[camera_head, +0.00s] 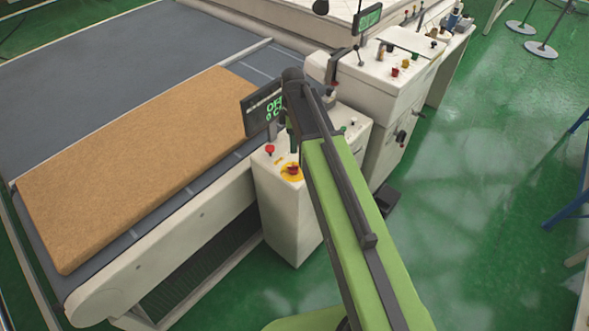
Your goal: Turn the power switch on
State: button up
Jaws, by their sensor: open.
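A white control box (283,208) stands at the side of the conveyor. Its top carries a red knob (269,149) and a red button on a yellow disc (292,170). I cannot tell which control is the power switch. A dark display (262,108) above the box shows green text that seems to begin "OFF", partly hidden by my arm. My green and black arm reaches over the box. My gripper (292,148) points down above the box top, behind the yellow-disc button; it is small and partly hidden. It holds nothing that I can see.
A tan mattress (135,165) lies on the grey conveyor (120,60) at left. A larger white console (385,85) with several coloured knobs and a green display (369,18) stands behind. A dark pedal (386,199) lies on the floor. The green floor at right is mostly open.

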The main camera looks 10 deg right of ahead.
aim_at(293, 166)
notch_tip(293, 166, down, 14)
jog(key=b, duration=1.3)
jog(key=shift+f, duration=0.25)
jog(key=shift+r, duration=0.1)
